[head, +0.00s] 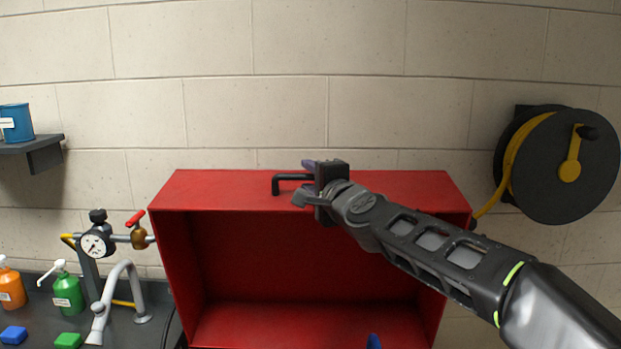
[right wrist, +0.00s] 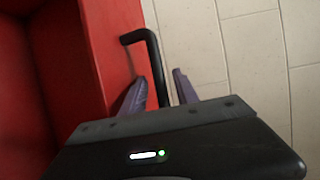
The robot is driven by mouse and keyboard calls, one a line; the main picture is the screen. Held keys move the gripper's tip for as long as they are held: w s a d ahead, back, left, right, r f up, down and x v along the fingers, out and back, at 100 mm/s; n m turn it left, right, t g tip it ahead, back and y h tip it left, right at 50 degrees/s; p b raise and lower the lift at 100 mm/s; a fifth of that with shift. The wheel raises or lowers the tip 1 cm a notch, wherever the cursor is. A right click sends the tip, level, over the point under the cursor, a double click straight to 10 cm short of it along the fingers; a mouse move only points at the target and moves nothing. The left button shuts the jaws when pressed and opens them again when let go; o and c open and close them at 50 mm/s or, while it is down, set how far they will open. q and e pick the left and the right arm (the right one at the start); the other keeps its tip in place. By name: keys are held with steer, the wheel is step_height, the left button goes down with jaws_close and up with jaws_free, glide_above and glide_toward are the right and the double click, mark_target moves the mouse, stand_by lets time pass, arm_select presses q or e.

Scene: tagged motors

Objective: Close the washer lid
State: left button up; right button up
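The washer lid (head: 312,190) looks like a large red open-fronted box, raised, its dark red inside facing me. A black bent handle (head: 290,178) sticks out at its top edge. My right gripper (head: 303,181) is at this handle, its arm coming in from the lower right. In the right wrist view, the handle (right wrist: 151,55) runs between the two purple fingers (right wrist: 158,88), which stand apart on either side of it. I cannot tell whether either finger touches it. The red lid also shows at left there (right wrist: 95,60). My left gripper is not in view.
Left of the lid, a dark counter holds an orange bottle (head: 11,285), a green pump bottle (head: 67,291), a grey faucet (head: 120,290) and a pressure gauge (head: 96,241). A hose reel (head: 560,165) hangs on the right wall. A small blue thing (head: 373,341) shows at the bottom edge.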

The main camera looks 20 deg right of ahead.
steer(key=shift+c, duration=0.5)
jaws_close()
stand_by(0.8)
